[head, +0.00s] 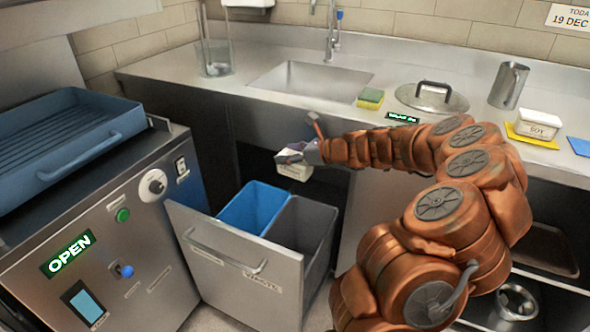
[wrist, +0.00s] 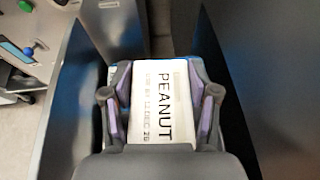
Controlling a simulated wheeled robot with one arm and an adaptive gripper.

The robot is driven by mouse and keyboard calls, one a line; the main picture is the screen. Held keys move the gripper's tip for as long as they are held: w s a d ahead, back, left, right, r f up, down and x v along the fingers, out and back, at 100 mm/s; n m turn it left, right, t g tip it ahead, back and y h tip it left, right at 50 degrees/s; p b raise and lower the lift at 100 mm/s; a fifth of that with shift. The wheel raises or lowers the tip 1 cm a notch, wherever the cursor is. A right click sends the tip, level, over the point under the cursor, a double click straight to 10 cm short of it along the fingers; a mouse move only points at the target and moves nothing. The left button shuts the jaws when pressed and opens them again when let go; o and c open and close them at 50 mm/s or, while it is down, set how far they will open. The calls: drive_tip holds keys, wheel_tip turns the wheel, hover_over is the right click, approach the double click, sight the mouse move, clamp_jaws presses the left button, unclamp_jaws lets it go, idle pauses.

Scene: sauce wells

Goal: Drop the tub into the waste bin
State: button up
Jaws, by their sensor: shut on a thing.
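A white tub (head: 293,171) is held in my gripper (head: 300,155) above the back of the pulled-out bin drawer. In the wrist view the tub (wrist: 158,105) shows a white top reading "PEANUT" with a smaller date line. There the two fingers of my gripper (wrist: 160,88) press on its left and right sides. The drawer holds a blue bin (head: 252,206) on the left and a grey bin (head: 300,228) on the right. Small labels sit on the drawer front; the right one seems to read "WASTE". The bin floors are hidden.
A counter with a sink (head: 312,80), sponge (head: 370,98), lid (head: 432,97), metal jug (head: 508,85) and SOY tub (head: 540,124) runs behind. A steel machine (head: 110,240) with an OPEN sign stands left of the drawer (head: 235,270). Open shelving is at right.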

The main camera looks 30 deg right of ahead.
sight(297, 174)
drive_tip(key=shift+s+d+f+b, duration=0.3)
drive_tip(key=shift+s+d+f, duration=0.35)
drive_tip(key=shift+d+f, duration=0.2)
wheel_tip(297, 174, down, 6)
drive_tip(key=b, duration=0.5)
drive_tip(key=shift+r+b, duration=0.2)
drive_tip(key=shift+b, duration=0.1)
drive_tip(key=o, duration=1.5)
drive_tip(key=v, duration=1.2)
drive_tip(key=shift+d, duration=0.1)
